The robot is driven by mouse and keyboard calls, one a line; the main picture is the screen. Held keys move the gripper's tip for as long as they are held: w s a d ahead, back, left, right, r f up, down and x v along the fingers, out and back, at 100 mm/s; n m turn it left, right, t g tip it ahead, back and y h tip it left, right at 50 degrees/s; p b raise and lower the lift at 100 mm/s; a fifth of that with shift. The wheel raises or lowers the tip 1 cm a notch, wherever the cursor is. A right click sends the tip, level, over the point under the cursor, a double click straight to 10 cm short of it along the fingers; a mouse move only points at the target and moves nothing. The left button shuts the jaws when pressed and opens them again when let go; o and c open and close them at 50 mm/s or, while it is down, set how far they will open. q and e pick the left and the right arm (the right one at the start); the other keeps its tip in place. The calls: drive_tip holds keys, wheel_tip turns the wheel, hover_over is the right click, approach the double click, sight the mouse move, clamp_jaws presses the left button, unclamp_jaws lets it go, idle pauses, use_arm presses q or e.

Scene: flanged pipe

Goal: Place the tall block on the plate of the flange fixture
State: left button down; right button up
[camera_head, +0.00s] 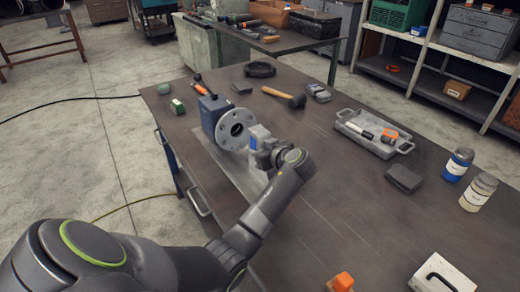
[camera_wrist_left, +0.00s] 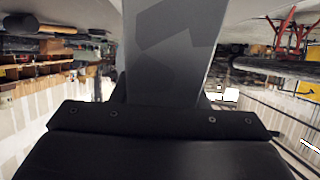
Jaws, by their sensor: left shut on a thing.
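The flange fixture stands on the table's left half: a blue upright body (camera_head: 210,112) with a round grey flange (camera_head: 226,131) that has bolt holes and a dark central bore. A flat, light metal plate (camera_head: 238,172) lies at its foot. My left gripper (camera_head: 262,148) is just right of the flange, above or beside the plate. It is shut on a grey block (camera_wrist_left: 172,45), which fills the middle of the left wrist view. In the head view the wrist hides most of the block, and I cannot tell whether it touches the plate. My right gripper is not in view.
A grey tray (camera_head: 360,143) with tools, a mallet (camera_head: 285,97) and a black ring (camera_head: 260,69) lie behind. Two jars, blue (camera_head: 457,165) and white (camera_head: 478,192), stand at right. A white case (camera_head: 443,275) and an orange-topped item (camera_head: 342,283) lie in front.

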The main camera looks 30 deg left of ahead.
use_arm(q)
drive_tip(key=shift+r, duration=0.1)
drive_tip(key=c, duration=1.3)
unclamp_jaws()
drive_tip(key=shift+f, duration=0.2)
drive_tip(key=o, duration=0.5)
drive_tip(key=shift+r, duration=0.1)
drive_tip(key=shift+c, duration=0.2)
drive_tip(key=b+v, duration=0.2)
drive_tip(key=v, duration=1)
drive_tip(key=shift+s+d, duration=0.1)
